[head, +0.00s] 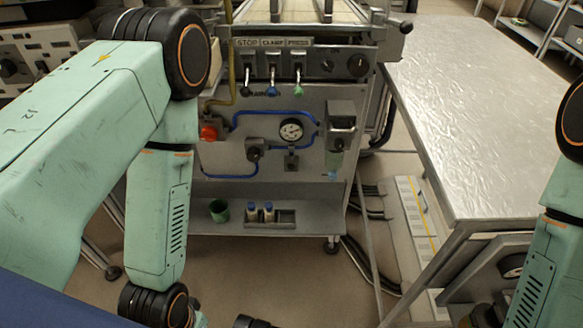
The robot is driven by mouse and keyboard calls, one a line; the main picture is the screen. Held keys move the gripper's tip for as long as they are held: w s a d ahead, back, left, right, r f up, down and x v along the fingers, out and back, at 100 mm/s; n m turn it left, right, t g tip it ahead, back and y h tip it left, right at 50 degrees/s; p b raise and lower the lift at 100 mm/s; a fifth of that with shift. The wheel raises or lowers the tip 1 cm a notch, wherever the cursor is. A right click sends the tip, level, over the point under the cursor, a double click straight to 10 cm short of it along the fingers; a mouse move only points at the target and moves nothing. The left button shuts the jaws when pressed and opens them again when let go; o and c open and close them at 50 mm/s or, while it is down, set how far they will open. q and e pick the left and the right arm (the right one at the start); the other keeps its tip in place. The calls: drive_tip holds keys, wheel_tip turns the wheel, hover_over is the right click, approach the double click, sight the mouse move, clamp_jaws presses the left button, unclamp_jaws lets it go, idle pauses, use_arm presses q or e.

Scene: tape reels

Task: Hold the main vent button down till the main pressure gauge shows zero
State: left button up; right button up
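A round white-faced pressure gauge (291,130) is set in the blue piping on the front panel of the machine. Its needle is too small to read. A small grey block (291,159) sits just under the gauge. A dark valve-like fitting (255,149) is at its lower left, and a red knob (209,132) is further left, close to my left arm. I cannot tell which of these is the main vent button. My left arm comes down on the left and my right arm at the right edge. Neither gripper can be made out, and nothing of mine touches the panel.
Three levers (272,80) stand under the STOP, CLAMP and PRESS labels. A filter unit (341,130) is right of the gauge. The lower shelf (325,213) holds a green cup (219,210) and small bottles. A metal table (470,110) stands at right; cables (365,265) cross the floor.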

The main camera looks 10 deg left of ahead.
use_arm(q)
clamp_jaws()
idle(0.3)
idle(1.2)
